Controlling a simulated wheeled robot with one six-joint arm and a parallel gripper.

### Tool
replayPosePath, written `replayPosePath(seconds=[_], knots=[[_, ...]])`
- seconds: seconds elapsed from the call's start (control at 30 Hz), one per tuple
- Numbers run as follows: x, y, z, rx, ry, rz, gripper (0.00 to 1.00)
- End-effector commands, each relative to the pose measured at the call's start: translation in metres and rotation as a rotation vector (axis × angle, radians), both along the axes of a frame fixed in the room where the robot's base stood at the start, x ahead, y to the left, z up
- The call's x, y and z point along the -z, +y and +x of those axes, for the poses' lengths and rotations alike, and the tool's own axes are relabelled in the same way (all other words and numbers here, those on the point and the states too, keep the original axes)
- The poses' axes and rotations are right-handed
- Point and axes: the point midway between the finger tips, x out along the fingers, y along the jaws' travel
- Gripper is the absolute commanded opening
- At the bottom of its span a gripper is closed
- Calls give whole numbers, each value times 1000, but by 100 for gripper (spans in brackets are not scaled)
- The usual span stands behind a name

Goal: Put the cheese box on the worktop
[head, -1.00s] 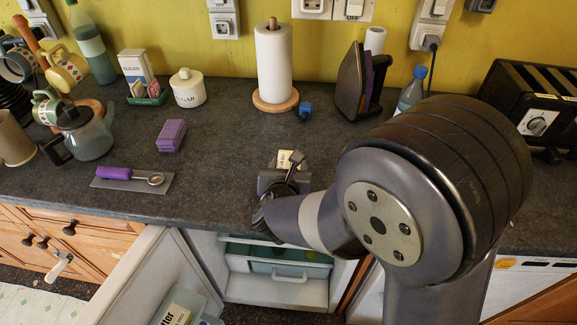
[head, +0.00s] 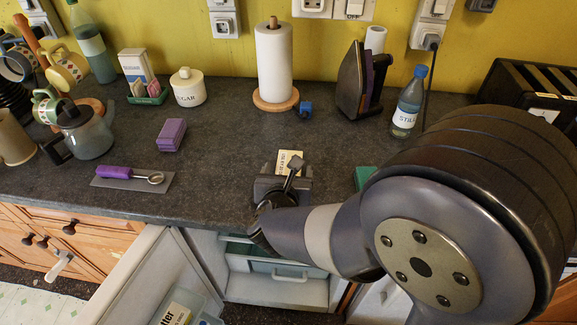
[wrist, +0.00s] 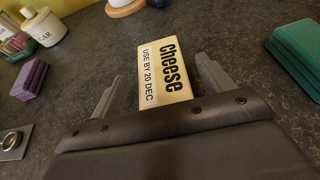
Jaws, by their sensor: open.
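The cheese box (head: 289,161) is cream with black lettering. It lies on the dark speckled worktop (head: 220,165), back from the front edge above the open fridge. It also shows in the wrist view (wrist: 163,72), with its "Cheese" and "USE BY 20 DEC" text readable. My gripper (head: 283,182) is low over the worktop at the near end of the box. Its two fingers are spread on either side of the box, with gaps between.
A purple block (head: 171,135) and a purple-handled scoop (head: 125,174) lie to the left. A green block (head: 364,177) is to the right, partly behind my arm. A paper towel roll (head: 273,65), iron (head: 354,75) and water bottle (head: 408,103) stand behind.

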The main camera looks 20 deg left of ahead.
Motion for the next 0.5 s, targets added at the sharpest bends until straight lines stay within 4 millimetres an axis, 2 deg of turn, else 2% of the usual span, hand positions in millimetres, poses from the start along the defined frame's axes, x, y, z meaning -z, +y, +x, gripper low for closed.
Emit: replayPosePath(seconds=[0.03,0.2,0.3,0.5], knots=[[-5,-1,-11,-6,-2,3,76],[-18,-8,-42,-6,-1,3,76],[-24,-12,-57,-6,-1,2,76],[-32,-17,-74,-3,-1,0,76]])
